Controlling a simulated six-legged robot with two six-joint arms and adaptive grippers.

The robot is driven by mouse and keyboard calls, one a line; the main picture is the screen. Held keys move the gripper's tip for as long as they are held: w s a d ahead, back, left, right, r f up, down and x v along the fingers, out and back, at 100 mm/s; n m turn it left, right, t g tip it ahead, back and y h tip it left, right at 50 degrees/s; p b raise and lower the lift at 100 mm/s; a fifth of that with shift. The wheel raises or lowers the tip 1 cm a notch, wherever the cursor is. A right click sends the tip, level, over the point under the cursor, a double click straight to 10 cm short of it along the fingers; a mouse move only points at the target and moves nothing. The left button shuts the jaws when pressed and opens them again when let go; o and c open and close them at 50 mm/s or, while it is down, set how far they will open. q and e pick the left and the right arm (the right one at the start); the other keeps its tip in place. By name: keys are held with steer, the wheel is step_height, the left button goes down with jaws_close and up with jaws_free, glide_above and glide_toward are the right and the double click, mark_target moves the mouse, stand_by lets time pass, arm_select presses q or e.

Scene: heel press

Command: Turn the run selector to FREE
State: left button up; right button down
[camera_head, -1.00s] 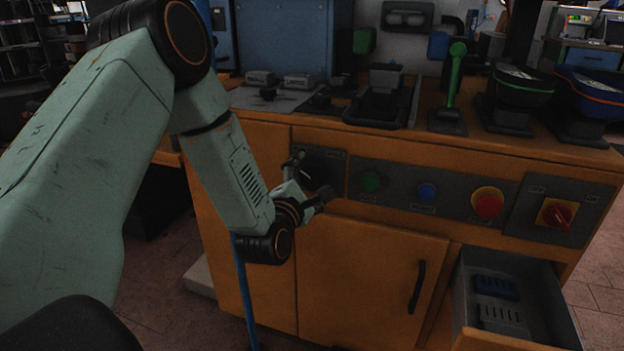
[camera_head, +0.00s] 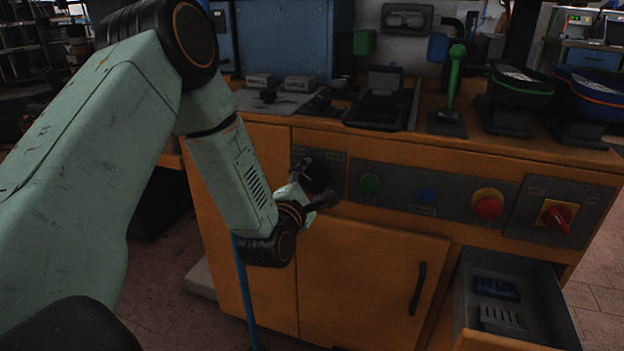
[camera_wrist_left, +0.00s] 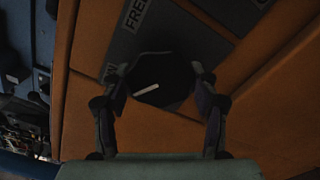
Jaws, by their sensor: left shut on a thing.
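The run selector is a black round knob (camera_wrist_left: 172,72) with a white pointer line, on a dark grey plate (camera_wrist_left: 185,30). In the left wrist view the pointer lies toward the left and slightly down. A FREE label (camera_wrist_left: 135,14) is above the knob there, and a second, partly hidden label (camera_wrist_left: 108,70) is at its left. My left gripper (camera_wrist_left: 162,84) has a finger on each side of the knob and is shut on it. In the head view my left gripper (camera_head: 317,181) is at the panel's left end, partly covering the knob. My right gripper is not in view.
Right of the selector are a green button (camera_head: 371,184), a blue button (camera_head: 427,194), a red button on yellow (camera_head: 488,205) and a red rotary switch (camera_head: 557,217). An open drawer (camera_head: 466,300) juts out below. A green-handled lever (camera_head: 453,85) stands on the bench top.

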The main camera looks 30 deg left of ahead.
arm_select(q)
steer(key=m+p, duration=0.1)
steer(key=m, duration=0.1)
steer(key=m+p, duration=0.1)
steer(key=m, duration=0.1)
steer(key=m+p, duration=0.1)
steer(key=m, duration=0.1)
steer(key=shift+r+m, duration=0.25)
steer(key=shift+m, duration=0.15)
steer(key=m+p, duration=0.3)
steer(key=m, duration=0.2)
steer(key=m+p, duration=0.4)
steer(key=m, duration=0.2)
steer(key=shift+d+r+m, duration=0.1)
steer(key=shift+m, duration=0.3)
steer(key=m+p, duration=0.3)
steer(key=m, duration=0.1)
steer(key=shift+m, duration=0.3)
steer(key=o, duration=1.2)
steer(key=shift+w+f, duration=0.1)
steer(key=shift+f, duration=0.1)
steer(key=shift+c, duration=0.2)
